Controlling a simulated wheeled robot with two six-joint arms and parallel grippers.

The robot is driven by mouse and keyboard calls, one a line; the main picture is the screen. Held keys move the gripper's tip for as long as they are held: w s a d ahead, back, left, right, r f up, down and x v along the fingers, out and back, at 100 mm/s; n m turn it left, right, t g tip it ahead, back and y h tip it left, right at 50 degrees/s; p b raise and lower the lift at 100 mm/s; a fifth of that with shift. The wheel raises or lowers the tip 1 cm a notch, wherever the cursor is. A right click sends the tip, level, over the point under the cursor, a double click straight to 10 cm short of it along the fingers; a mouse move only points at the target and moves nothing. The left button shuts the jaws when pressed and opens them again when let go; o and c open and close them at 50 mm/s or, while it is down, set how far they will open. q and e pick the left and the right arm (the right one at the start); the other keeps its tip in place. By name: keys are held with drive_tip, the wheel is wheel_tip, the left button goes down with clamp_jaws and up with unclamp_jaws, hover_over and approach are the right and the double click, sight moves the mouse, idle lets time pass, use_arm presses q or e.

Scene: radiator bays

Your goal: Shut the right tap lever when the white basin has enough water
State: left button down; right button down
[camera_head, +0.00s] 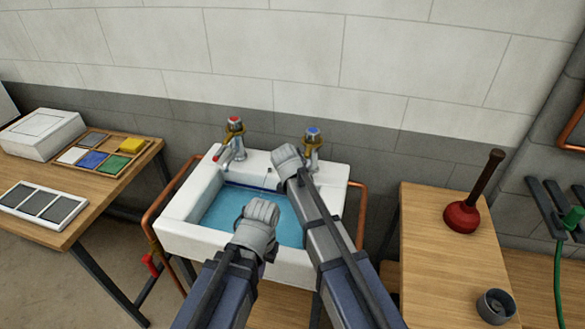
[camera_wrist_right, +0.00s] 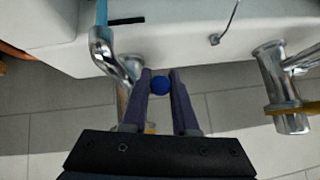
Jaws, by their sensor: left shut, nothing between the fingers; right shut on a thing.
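The white basin (camera_head: 178,222) holds blue water (camera_head: 228,206), whose surface lies near a dark blue line on the back inner wall. The right tap (camera_head: 311,158) has a blue top. In the right wrist view, its chrome spout (camera_wrist_right: 112,55) has a blue stream (camera_wrist_right: 102,12) at its mouth. My right gripper (camera_head: 287,156) is at this tap. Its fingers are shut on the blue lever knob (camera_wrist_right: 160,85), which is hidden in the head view. My left gripper (camera_head: 262,211) is shut and empty above the basin, hiding part of the water.
The left tap (camera_head: 235,135) has a red top and a red-tipped lever. Copper pipes (camera_head: 362,215) flank the basin. A left bench (camera_head: 110,185) holds a tray of coloured blocks (camera_head: 105,152) and a white box. A plunger (camera_head: 463,215) and a dark cup (camera_head: 496,305) stand on the right bench.

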idle(0.4)
drive_tip(key=c, duration=1)
unclamp_jaws()
drive_tip(key=shift+f, duration=0.1)
drive_tip(key=p+v, duration=0.5)
drive_tip(key=v, duration=0.2)
drive_tip(key=shift+s+r, duration=0.25)
drive_tip(key=shift+s, duration=0.1)
